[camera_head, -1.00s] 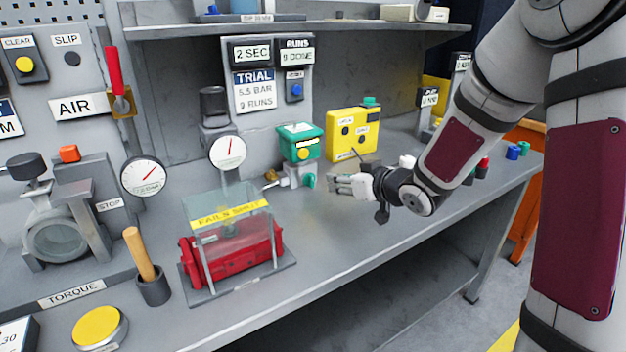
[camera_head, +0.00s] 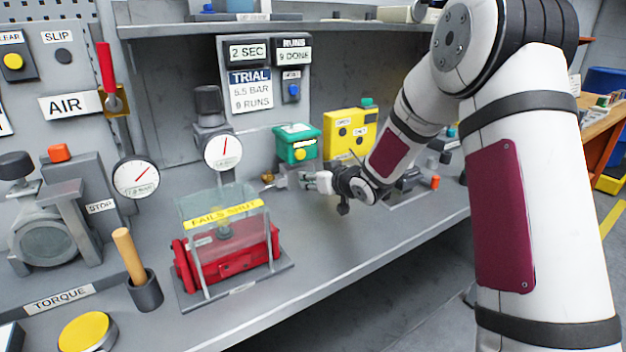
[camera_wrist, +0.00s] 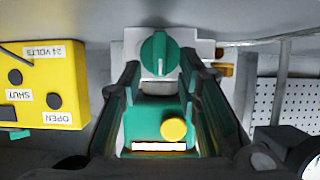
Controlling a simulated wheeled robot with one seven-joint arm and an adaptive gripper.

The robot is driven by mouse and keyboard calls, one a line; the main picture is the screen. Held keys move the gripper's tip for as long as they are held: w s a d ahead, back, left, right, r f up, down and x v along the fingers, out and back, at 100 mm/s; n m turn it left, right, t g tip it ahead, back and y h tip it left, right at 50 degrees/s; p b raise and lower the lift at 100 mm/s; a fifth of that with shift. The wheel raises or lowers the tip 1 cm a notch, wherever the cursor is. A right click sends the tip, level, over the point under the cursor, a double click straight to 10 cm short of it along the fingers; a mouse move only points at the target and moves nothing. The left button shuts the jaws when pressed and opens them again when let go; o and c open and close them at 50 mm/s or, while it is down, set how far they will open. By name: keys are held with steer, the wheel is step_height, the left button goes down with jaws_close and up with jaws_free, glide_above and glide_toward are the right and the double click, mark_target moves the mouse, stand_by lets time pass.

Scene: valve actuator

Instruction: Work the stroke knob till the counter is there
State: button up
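A green round knob (camera_wrist: 160,53) with a pale pointer line sits on a light block in the wrist view. A green unit (camera_head: 296,143) with a yellow button stands above that block in the head view; it also shows in the wrist view (camera_wrist: 146,117). My gripper (camera_head: 306,181) is at the block, right below the green unit. In the wrist view my gripper (camera_wrist: 160,68) is open, with the knob between its fingertips; I cannot tell whether they touch it. The knob is hidden in the head view.
A yellow control box (camera_head: 350,133) stands right of the green unit. A red actuator (camera_head: 228,255) under a clear guard sits in front, to the left. Pressure gauges (camera_head: 222,150) stand behind it. The bench front is clear near my arm.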

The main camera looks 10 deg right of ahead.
jaws_close()
steer(key=shift+d+p, duration=0.1)
steer(key=shift+p, duration=0.35)
steer(key=p, duration=0.1)
steer(key=m+p, duration=0.1)
steer(key=shift+d+r+m+y+p, duration=0.1)
steer(key=shift+d+m+y+p, duration=0.2)
steer(key=shift+y+p, duration=0.1)
steer(key=shift+d+m+g+y+p, duration=0.2)
steer(key=shift+m+g+y+p, duration=0.1)
steer(key=shift+m+y+p, duration=0.75)
steer(key=shift+w+d+f+m+y+p, duration=0.25)
steer(key=shift+f+m+y+p, duration=0.25)
steer(key=shift+m, duration=0.55)
steer(key=m, duration=0.1)
steer(key=m+y+b, duration=0.1)
steer(key=m+y, duration=0.1)
steer(key=shift+d+f+m+b, duration=0.25)
steer(key=shift+f+m+b, duration=0.05)
steer(key=shift+f+b, duration=0.1)
